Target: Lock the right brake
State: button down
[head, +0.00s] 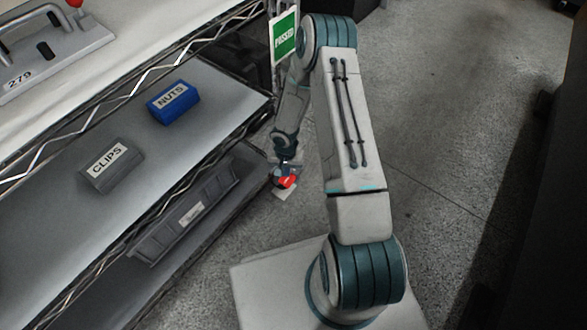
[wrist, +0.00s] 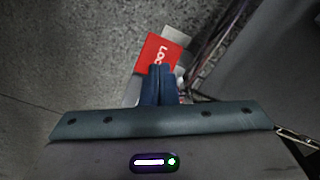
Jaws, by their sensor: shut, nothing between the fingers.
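A red brake pedal (wrist: 160,53) with white lettering starting "LOC" shows in the wrist view, just beyond my fingertips. A pale plate (wrist: 177,36) sticks out behind it. In the head view the red pedal (head: 287,182) is low by the foot of the cart's near right corner. My gripper (wrist: 160,72) is shut and empty, its blue fingers over the lower part of the red pedal. I cannot tell whether they touch it. In the head view my gripper (head: 283,170) is right above the pedal and partly hides it.
A wire shelf cart stands on the left, with a grey CLIPS bin (head: 110,165) and a blue NUTS bin (head: 173,102) on a middle shelf. A grey tray (head: 187,215) lies lower. A green sign (head: 285,38) hangs at the corner. Floor right of my arm is clear.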

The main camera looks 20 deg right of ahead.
notch_tip(320, 180, up, 7)
jog(key=p, duration=0.4)
jog(key=shift+f, duration=0.1)
dwell(0.9)
notch_tip(320, 180, up, 19)
jog(key=g+h+p, duration=0.2)
jog(key=h+p, duration=0.1)
jog(key=p, duration=0.3)
send_over(287, 179)
jog(key=s+d, duration=0.4)
jog(key=s, duration=0.3)
notch_tip(287, 179, up, 22)
jog(key=s+n+t+p, duration=0.1)
jog(key=s+p, duration=0.2)
jog(key=p, duration=0.6)
jog(key=s+a+r+n+t+y+p, duration=0.1)
jog(key=s+r+p, duration=0.2)
jog(key=r, duration=0.7)
jog(key=s+a+r+n+t+y+p, duration=0.1)
jog(key=s+r+p, duration=0.3)
jog(key=r+p, duration=0.3)
jog(key=s+a+r+n+t+y+p, duration=0.1)
jog(key=r+p, duration=0.4)
jog(key=r, duration=0.9)
jog(key=s+a, duration=0.1)
jog(key=s, duration=0.1)
jog(key=shift+s+n+t+p, duration=0.3)
jog(key=shift+s+t+p, duration=0.1)
